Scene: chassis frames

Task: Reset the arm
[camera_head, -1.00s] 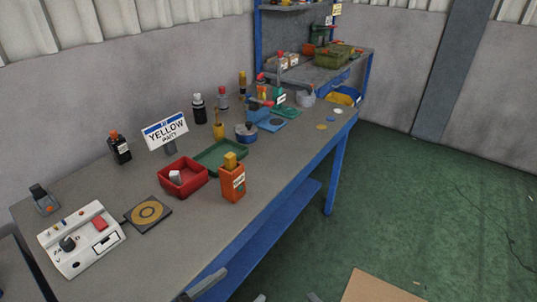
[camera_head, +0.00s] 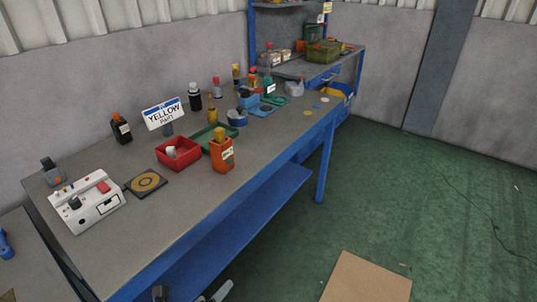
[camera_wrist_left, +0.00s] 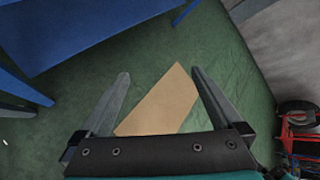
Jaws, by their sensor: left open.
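My left gripper (camera_wrist_left: 160,75) is open and empty in the left wrist view. Its two grey fingers are spread above the green floor, with a tan board (camera_wrist_left: 165,103) lying on the floor beyond and between them. In the head view, only tips of my left gripper (camera_head: 191,293) show at the bottom edge, below the workbench and in front of its blue lower shelf. It touches nothing that I can see. My right gripper is not in view.
A blue lower shelf (camera_head: 240,215) runs beneath. The green floor at right is mostly clear.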

